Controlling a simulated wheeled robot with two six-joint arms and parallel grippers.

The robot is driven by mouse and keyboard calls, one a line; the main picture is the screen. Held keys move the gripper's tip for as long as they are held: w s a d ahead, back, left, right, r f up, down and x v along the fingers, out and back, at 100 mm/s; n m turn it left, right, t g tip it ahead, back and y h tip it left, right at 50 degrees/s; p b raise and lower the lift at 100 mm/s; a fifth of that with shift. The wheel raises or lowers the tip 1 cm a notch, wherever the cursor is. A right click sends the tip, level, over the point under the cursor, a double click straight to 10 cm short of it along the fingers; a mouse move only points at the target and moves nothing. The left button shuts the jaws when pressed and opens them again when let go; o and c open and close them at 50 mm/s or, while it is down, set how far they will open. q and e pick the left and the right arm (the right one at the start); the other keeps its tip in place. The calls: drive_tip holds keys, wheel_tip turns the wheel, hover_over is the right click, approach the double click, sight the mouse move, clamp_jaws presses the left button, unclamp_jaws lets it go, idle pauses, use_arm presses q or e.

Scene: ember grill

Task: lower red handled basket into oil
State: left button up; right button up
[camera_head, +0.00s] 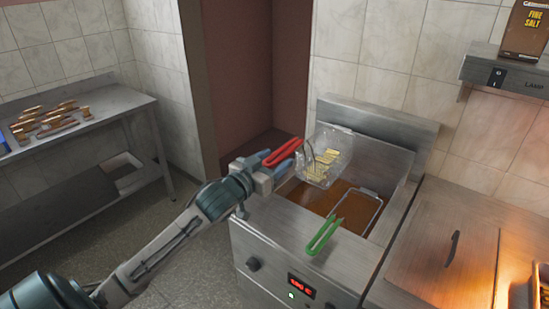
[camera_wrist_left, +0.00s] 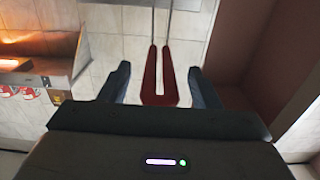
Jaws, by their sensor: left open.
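The red handle (camera_head: 283,152) belongs to a wire basket (camera_head: 324,160) with yellow fries in it. The basket is tilted above the left part of the fryer's brown oil (camera_head: 315,200). My left gripper (camera_head: 280,158) is open, with its fingers around the red handle. In the left wrist view the handle (camera_wrist_left: 160,80) sits between the two spread fingers, with a visible gap on each side. A second basket with a green handle (camera_head: 325,236) sits in the oil on the right. My right gripper is in neither view.
The steel fryer (camera_head: 270,238) has a red lit display (camera_head: 301,286) on its front. A steel counter with a lid (camera_head: 445,245) adjoins it on the right. A side table (camera_head: 85,130) with several wooden-handled items stands at the left. Tiled walls close off the back.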

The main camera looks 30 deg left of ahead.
use_arm(q)
drive_tip(key=shift+w, duration=0.25)
drive_tip(key=shift+c, duration=0.5)
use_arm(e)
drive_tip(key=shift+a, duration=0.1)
